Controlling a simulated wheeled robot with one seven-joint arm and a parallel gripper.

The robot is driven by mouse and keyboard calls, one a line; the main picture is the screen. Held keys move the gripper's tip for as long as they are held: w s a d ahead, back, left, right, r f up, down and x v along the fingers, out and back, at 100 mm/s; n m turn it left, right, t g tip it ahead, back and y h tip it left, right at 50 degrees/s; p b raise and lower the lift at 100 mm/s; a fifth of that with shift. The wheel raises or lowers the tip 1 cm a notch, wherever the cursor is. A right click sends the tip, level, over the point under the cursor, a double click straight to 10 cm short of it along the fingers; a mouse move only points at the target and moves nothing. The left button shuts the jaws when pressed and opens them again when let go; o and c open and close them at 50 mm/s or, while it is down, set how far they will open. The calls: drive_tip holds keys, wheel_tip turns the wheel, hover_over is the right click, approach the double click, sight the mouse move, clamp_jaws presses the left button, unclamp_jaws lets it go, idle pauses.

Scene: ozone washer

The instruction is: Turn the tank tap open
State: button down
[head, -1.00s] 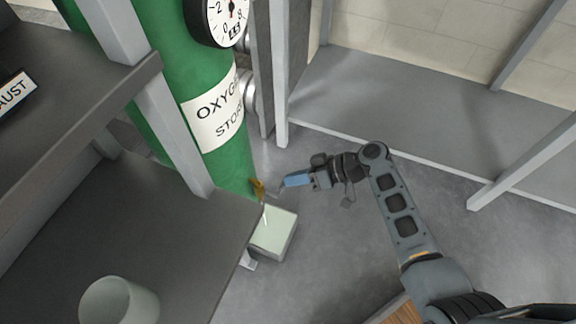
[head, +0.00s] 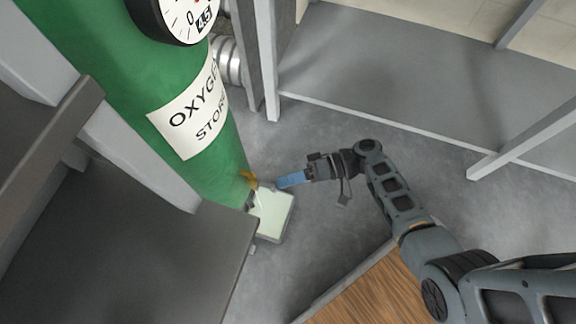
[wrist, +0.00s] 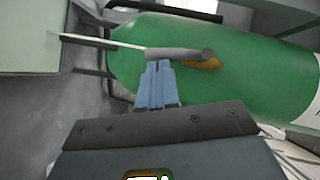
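The green oxygen tank (head: 205,165) stands upright at the left in the head view. It also fills the upper right of the wrist view (wrist: 250,50). A small brass tap (head: 249,179) juts from its lower end. In the wrist view a brass piece (wrist: 203,63) sits beside a grey bar-like handle (wrist: 175,54). My gripper (head: 281,182) has blue fingers, close to the tap on its right. In the wrist view the fingers (wrist: 158,66) are together, with their tips just below the handle in the picture. I cannot tell whether they touch it.
A pale box (head: 271,213) lies just below the tap, and also at the wrist view's upper left (wrist: 30,40). A dark shelf (head: 130,250) and grey posts stand at the left. A low grey platform (head: 390,85) is behind. Grey floor is open around my gripper.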

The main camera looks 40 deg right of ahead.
drive_tip(key=shift+s+a+f, duration=0.25)
drive_tip(key=shift+a+f, duration=0.15)
idle(0.5)
